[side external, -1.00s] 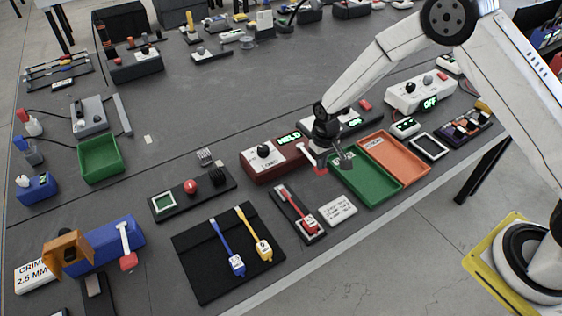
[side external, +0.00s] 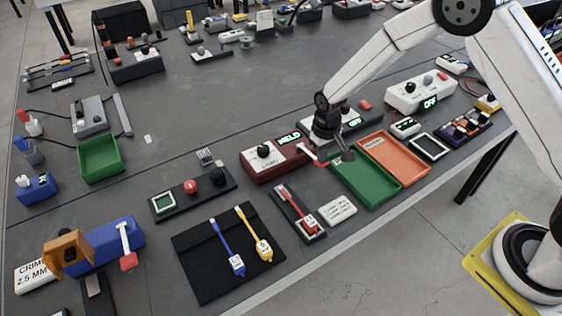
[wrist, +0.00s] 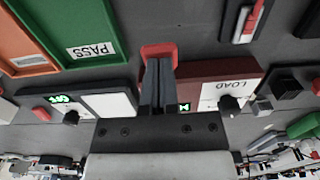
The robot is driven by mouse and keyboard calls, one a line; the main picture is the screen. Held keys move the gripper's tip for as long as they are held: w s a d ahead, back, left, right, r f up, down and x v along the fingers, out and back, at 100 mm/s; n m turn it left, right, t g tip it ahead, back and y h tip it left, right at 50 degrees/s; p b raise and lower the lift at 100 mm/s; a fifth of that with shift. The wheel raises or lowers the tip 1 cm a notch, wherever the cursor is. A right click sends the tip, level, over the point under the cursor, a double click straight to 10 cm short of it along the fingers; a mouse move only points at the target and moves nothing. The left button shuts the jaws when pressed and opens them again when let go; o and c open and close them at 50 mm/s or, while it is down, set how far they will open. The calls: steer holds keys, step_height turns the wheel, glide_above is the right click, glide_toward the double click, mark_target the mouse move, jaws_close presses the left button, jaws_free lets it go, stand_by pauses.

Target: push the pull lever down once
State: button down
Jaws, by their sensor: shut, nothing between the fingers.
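The pull lever is a white arm with a red handle (side external: 323,162) on the right end of the dark red box (side external: 262,168). The box has a dial marked LOAD and a green display that seems to read WELD. My gripper (side external: 345,156) is just right of the handle, above the tray edge. In the wrist view the red handle (wrist: 159,50) shows right at the tips of my shut, empty fingers (wrist: 157,70). Fingers and handle overlap there; I cannot tell whether they touch. The lever's white arm is hidden in that view.
A green PASS tray (side external: 365,188) and an orange tray (side external: 395,160) lie right of the lever. A white device (side external: 352,120) stands behind my gripper. A red tool on a black stand (side external: 298,214) and a white label block (side external: 337,210) are in front.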

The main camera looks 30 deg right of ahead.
steer(key=shift+r, duration=1)
steer(key=shift+r, duration=0.3)
steer(key=shift+r, duration=0.15)
steer(key=shift+s+d+r, duration=0.15)
steer(key=shift+s+r, duration=0.15)
steer(key=shift+r, duration=0.1)
steer(key=s+d+r+t, duration=0.1)
steer(key=s+d+r, duration=0.1)
steer(key=s+r, duration=0.3)
steer(key=s+d+r+t, duration=0.1)
steer(key=s+d+r, duration=0.2)
steer(key=s, duration=1)
step_height(320, 180, up, 2)
steer(key=shift+s+r+t, duration=0.2)
steer(key=shift+s+t, duration=0.1)
steer(key=shift+s, duration=0.05)
